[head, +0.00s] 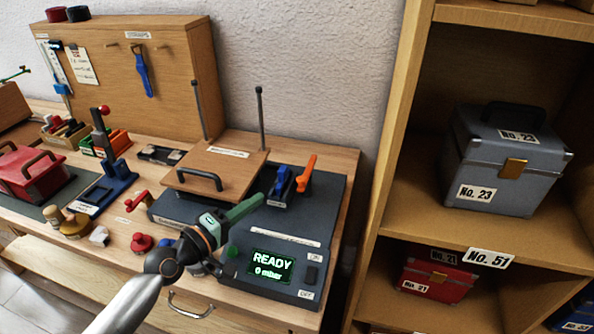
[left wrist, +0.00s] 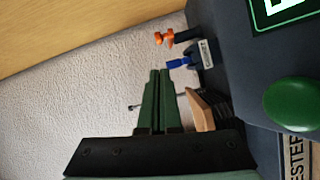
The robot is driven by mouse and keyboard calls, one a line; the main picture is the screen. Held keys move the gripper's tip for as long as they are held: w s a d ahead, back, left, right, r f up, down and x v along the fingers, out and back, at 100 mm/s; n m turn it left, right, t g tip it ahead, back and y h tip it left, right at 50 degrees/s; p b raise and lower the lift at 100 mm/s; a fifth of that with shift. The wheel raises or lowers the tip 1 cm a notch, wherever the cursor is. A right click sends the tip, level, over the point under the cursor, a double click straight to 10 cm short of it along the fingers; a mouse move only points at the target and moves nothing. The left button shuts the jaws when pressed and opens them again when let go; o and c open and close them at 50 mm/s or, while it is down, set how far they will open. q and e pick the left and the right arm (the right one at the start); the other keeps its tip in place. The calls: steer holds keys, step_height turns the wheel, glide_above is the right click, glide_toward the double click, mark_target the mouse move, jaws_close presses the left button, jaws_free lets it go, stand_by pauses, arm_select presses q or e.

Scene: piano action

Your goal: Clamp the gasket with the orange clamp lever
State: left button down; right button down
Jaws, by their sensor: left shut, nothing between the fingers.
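The orange clamp lever (head: 306,172) stands tilted up on the right of the dark tester in the head view. It also shows in the left wrist view (left wrist: 165,38). A blue clamp part (head: 281,180) sits just left of it, and it shows in the wrist view too (left wrist: 180,62). My left gripper (head: 258,201) is shut and empty, above the tester, in front of the blue part and apart from the lever. Its green fingers lie together in the wrist view (left wrist: 158,75). I cannot make out a gasket. My right gripper is not in view.
The tester (head: 322,215) has a lit READY display (head: 270,265) and a wooden lid plate (head: 215,165) with a black handle between two upright rods. A green button (left wrist: 295,103) is close in the wrist view. A shelf (head: 400,185) with cases stands right. Tools crowd the bench at left.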

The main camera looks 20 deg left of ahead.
arm_select(q)
steer(key=shift+w+d, duration=0.1)
steer(key=shift+w, duration=0.1)
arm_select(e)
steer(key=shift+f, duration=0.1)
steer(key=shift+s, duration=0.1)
arm_select(q)
steer(key=x, duration=1)
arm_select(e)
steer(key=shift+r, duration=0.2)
arm_select(q)
steer(key=shift+p, duration=0.3)
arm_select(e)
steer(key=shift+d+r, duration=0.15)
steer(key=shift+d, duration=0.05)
